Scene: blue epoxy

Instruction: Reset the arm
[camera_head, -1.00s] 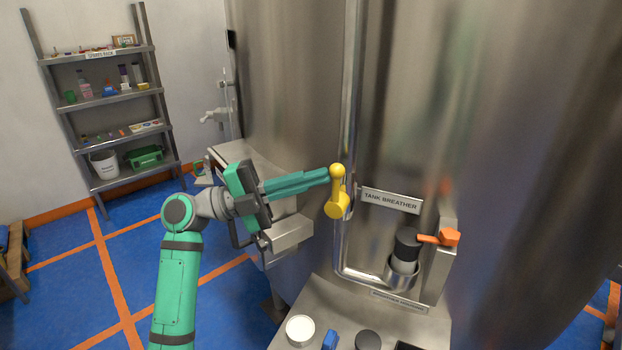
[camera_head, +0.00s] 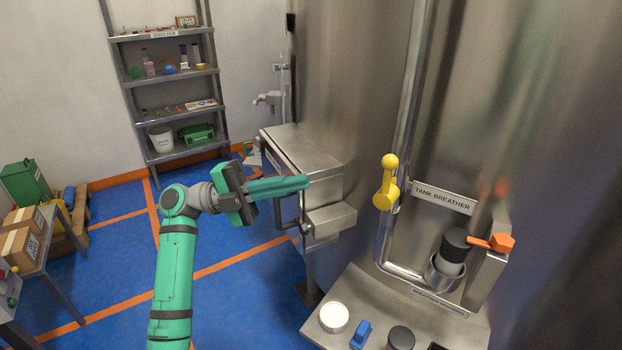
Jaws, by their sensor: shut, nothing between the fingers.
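My gripper (camera_head: 306,182) is at the end of my green arm, left of centre in the head view. Its teal fingers lie together, point right and hold nothing. The fingertips appear in front of the steel box (camera_head: 315,160) on the tank's side; I cannot tell the exact gap. The yellow valve handle (camera_head: 386,184) on the pipe is to the right of the fingertips, clearly apart from them. It has a round knob at the top and a thicker lower end.
A "TANK BREATHER" sign (camera_head: 444,197), a black-capped cylinder (camera_head: 455,245) and an orange handle (camera_head: 491,242) are at the right. A steel ledge (camera_head: 365,292) holds a white round piece (camera_head: 334,317) and a blue one (camera_head: 361,335).

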